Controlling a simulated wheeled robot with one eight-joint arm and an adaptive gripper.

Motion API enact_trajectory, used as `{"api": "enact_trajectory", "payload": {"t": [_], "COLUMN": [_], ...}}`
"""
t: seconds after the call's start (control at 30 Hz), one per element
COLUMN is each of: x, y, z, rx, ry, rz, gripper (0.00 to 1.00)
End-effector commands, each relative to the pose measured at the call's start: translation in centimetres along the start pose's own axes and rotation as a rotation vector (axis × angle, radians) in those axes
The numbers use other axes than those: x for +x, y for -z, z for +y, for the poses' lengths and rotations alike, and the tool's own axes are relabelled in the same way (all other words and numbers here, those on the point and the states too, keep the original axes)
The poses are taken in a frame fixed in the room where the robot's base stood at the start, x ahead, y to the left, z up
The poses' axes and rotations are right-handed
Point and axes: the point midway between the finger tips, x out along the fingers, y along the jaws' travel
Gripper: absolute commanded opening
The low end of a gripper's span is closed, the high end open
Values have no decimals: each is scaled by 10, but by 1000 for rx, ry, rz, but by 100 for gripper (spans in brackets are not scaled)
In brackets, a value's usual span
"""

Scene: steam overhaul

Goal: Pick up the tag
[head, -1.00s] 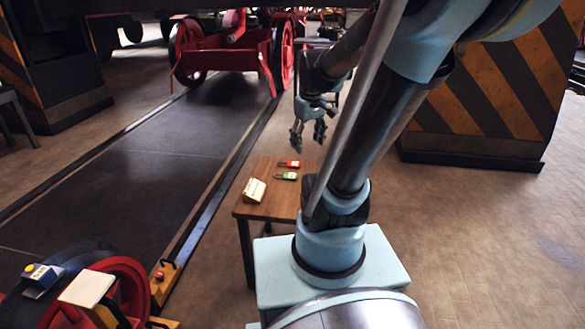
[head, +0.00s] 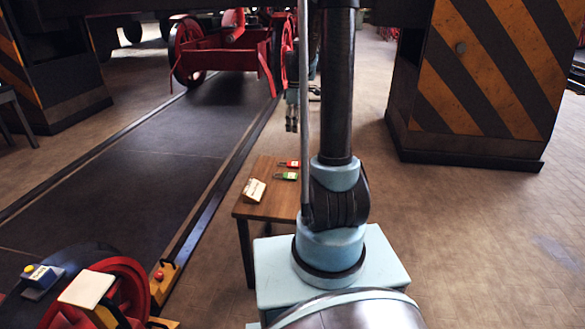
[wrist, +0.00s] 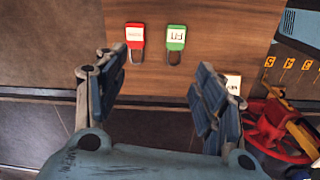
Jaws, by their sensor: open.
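Three small things lie on the wooden table (head: 270,208), and I cannot tell which is the tag. A red padlock-shaped piece (head: 290,164) with a white label also shows in the wrist view (wrist: 135,36). A green one (head: 286,176) with a white label lies beside it, also in the wrist view (wrist: 176,37). A cream block or card with writing (head: 253,191) lies nearer the table's left edge; the wrist view (wrist: 233,82) shows part of it behind my right finger. My gripper (wrist: 157,68) is open and empty, its fingertips apart from the padlock-shaped pieces. In the head view my gripper (head: 291,124) is partly hidden by my arm.
A dark sunken track (head: 150,150) with a raised rail edge runs left of the table. Red wheeled machinery (head: 225,60) stands beyond. A striped pillar (head: 475,80) stands at right. A red wheel (head: 125,285) is at lower left. Floor is clear at right.

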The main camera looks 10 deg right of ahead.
Motion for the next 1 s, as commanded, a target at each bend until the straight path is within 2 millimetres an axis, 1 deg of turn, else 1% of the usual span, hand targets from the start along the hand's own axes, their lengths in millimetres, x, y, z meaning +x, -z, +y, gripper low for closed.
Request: {"api": "enact_trajectory", "payload": {"t": [0.03,0.1,0.2,0.33,0.43,0.57,1.0], "x": [9,21,35,49,55,66,137], "y": [6,13,20,26,29,30,29], "z": [12,25,40,52,57,59,57], "rx": [-29,-72,-122,-168,-187,-194,-193], "ry": [4,10,18,25,28,29,29], "rz": [-2,-5,-8,-10,-11,-12,-12], "gripper": [63,63,63,63,63,63,63]}}
